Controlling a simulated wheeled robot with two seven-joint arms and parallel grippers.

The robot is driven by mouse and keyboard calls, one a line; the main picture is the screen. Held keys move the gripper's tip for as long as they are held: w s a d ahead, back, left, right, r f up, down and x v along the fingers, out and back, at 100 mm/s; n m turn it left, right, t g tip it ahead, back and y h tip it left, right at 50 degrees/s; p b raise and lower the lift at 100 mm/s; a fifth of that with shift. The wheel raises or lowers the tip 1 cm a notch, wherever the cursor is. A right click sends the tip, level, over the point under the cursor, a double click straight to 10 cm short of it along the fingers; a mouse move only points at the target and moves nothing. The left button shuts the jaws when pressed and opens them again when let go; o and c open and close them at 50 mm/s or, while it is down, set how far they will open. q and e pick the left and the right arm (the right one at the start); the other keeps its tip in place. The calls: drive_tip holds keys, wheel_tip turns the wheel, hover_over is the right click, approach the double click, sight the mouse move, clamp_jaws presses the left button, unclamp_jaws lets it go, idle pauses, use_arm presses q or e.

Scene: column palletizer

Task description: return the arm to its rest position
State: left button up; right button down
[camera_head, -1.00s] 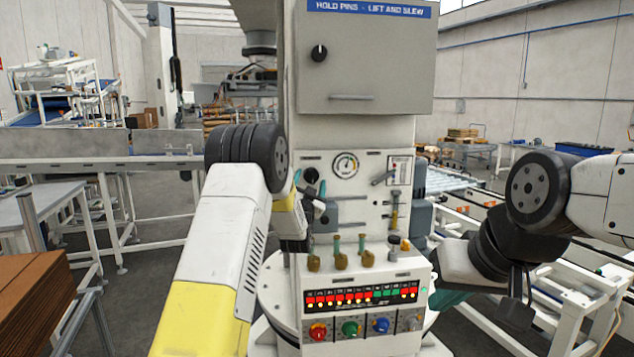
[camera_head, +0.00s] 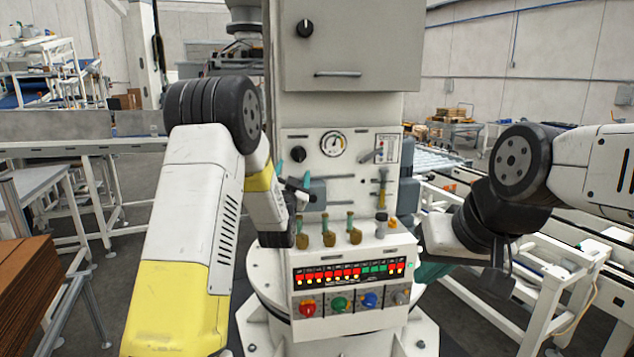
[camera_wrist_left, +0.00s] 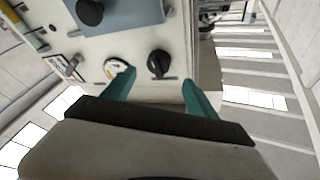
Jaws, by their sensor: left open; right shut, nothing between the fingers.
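My left gripper (camera_head: 288,177) is open, in front of the left part of the white control column (camera_head: 350,193). In the left wrist view its two teal fingers (camera_wrist_left: 160,90) are spread with nothing between them. Beyond them are the round gauge (camera_wrist_left: 117,68) and a black knob (camera_wrist_left: 160,63); the fingers appear apart from the panel. My left arm (camera_head: 185,215) is bent, with its elbow at the upper left. My right gripper (camera_head: 432,270) shows only as a bit of teal beside the column, mostly hidden by my right wrist (camera_head: 490,225); it is shut and empty.
The column carries several brass-coloured handles (camera_head: 329,237), an indicator strip (camera_head: 352,272) and coloured knobs (camera_head: 340,304). A roller conveyor (camera_head: 440,160) runs at the right. Brown stacked boards (camera_head: 25,290) stand at the lower left. Open floor (camera_head: 150,210) lies left of the column.

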use_arm(q)
drive_tip(key=s+a+r+n+g, duration=0.1)
drive_tip(key=s+r+g, duration=0.15)
drive_tip(key=s, duration=0.35)
drive_tip(key=s+a+r+n+g, duration=0.1)
drive_tip(key=s+r+n+g, duration=0.1)
drive_tip(key=s+g, duration=0.25)
drive_tip(key=s+f+n+g, duration=0.1)
drive_tip(key=s+f+g, duration=0.2)
drive_tip(key=s, duration=1.3)
drive_tip(key=s+f+g+h, duration=0.1)
drive_tip(key=s+f+g, duration=0.2)
drive_tip(key=s, duration=1.4)
drive_tip(key=shift+d+f+n+g, duration=0.2)
drive_tip(key=shift+n+g, duration=0.2)
drive_tip(key=shift+g, duration=0.7)
drive_tip(key=shift+s, duration=0.1)
